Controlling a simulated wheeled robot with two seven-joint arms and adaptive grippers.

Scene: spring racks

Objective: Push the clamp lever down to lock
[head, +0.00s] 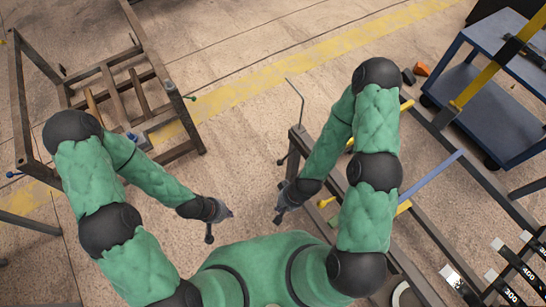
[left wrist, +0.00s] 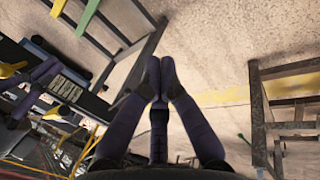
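My left gripper (head: 226,211) hangs over bare floor at the lower middle of the head view. In the left wrist view its dark fingers (left wrist: 160,68) come together at the tips with nothing visible between them. My right gripper (head: 280,212) is close to its right, beside the near end of the right rack; its finger opening is too small to tell. No clamp lever can be picked out for certain. A thin bent rod (head: 297,100) rises from the right rack's end, and a small green-tipped handle (head: 190,97) sticks out from the left rack. Neither gripper touches these.
A brown metal rack (head: 190,125) stands at the upper left. A second rack (head: 430,225) with yellow and blue bars runs along the right. A blue cart (head: 490,100) stands at the upper right. The floor between the racks is clear, crossed by a yellow stripe (head: 330,50).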

